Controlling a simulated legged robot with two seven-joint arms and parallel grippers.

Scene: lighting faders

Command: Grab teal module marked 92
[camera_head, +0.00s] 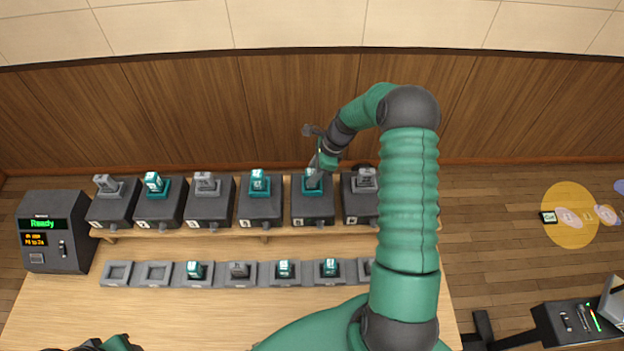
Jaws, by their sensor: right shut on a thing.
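My right gripper (315,166) reaches down from the right to the fifth dark box of the back row. It is shut on a teal module (312,182) that sits on top of that box. The gripper covers much of this module, and I cannot read its mark. Other teal modules stand upright on the second box (153,182) and the fourth box (259,181). More small teal modules sit in the front tray row, such as this one (194,270). Their numbers are too small to read. Only a piece of my left arm shows at the bottom left edge.
Grey modules (206,182) stand on other boxes of the back row. The front row of grey trays (117,272) has empty slots at its left end. A dark console (53,232) reading "Ready" stands at left. The wooden table front (200,315) is clear.

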